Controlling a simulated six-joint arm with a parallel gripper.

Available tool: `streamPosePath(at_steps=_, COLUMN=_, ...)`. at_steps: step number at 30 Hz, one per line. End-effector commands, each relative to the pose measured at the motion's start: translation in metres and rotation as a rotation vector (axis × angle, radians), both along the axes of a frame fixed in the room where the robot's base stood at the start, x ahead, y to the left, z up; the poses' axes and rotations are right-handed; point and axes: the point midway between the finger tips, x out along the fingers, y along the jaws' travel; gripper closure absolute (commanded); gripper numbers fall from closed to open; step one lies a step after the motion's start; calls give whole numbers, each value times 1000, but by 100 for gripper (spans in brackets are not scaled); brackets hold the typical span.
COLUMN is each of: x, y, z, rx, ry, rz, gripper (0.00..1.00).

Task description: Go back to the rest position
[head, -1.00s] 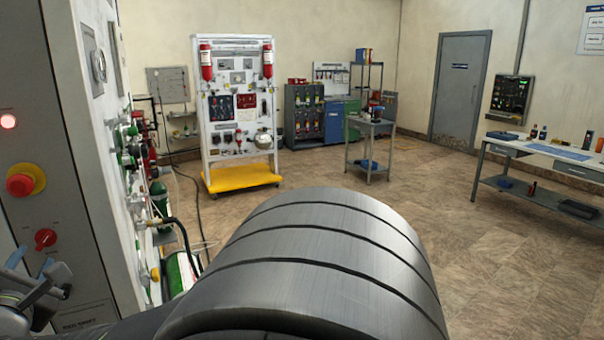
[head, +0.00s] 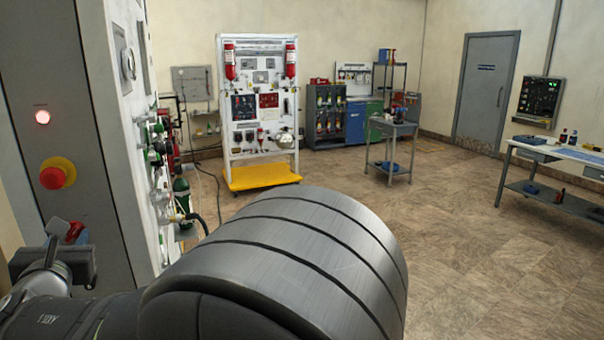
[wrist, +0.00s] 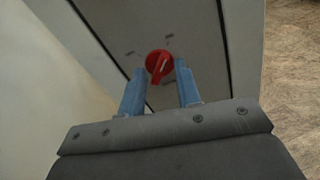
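A red knob (head: 75,232) is on the grey end panel of the cabinet at the left of the head view, partly hidden by the wrist part of my arm. It also shows in the wrist view (wrist: 159,64), where its pointer line is tilted. My gripper (wrist: 161,78) has two blue fingers standing apart, with the knob framed at their tips. Nothing is held between them. I cannot tell how far the tips are from the panel. In the head view the fingers are mostly hidden.
A red button (head: 53,174) on a yellow base and a lit red lamp (head: 42,117) are above the knob. A white panel stand (head: 262,110) on a yellow base, a small table (head: 391,148) and a workbench (head: 560,152) stand farther off. The floor (head: 450,230) between is clear.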

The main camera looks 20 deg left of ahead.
Motion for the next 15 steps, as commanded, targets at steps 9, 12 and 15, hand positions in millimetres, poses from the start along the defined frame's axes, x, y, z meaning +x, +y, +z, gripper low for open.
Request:
streamPosePath(at_steps=9, x=0, y=0, z=0, rx=-186, ry=-186, rz=0, gripper=69)
streamPosePath(at_steps=12, x=0, y=0, z=0, rx=-244, ry=-244, rz=0, gripper=69)
streamPosePath(at_steps=15, x=0, y=0, z=0, rx=-303, ry=-303, rz=0, gripper=69)
